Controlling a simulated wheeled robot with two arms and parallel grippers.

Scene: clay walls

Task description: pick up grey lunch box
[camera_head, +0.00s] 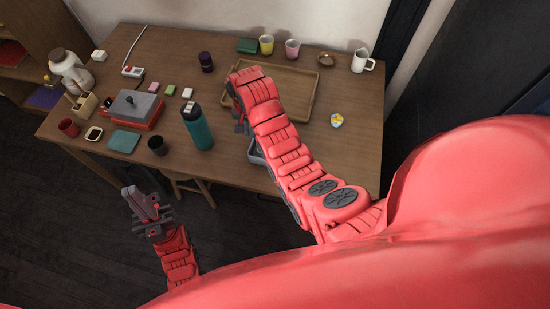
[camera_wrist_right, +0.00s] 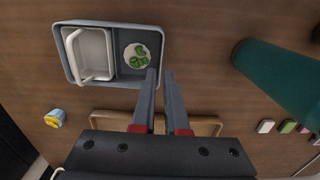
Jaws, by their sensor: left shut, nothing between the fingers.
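The grey lunch box (camera_wrist_right: 68,67) lies open on the table in the right wrist view. It holds a white inner container with a handle (camera_wrist_right: 92,52) and a round white piece with green bits (camera_wrist_right: 137,56). In the head view only a bit of the lunch box (camera_head: 256,157) shows at the table's front edge, the rest hidden behind my right arm. My right gripper (camera_wrist_right: 161,71) is open and empty, its fingertips at the box's short side, one overlapping the rim in the picture; contact is unclear. My left gripper (camera_head: 147,200) is shut and empty, below the table's front edge.
A teal bottle (camera_head: 198,130) stands left of my right gripper; it also shows in the wrist view (camera_wrist_right: 280,75). A wooden tray (camera_head: 303,100) lies behind my right arm. A dark cup (camera_head: 157,146) and a red box (camera_head: 133,110) stand further left. A stool (camera_head: 185,184) is under the table.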

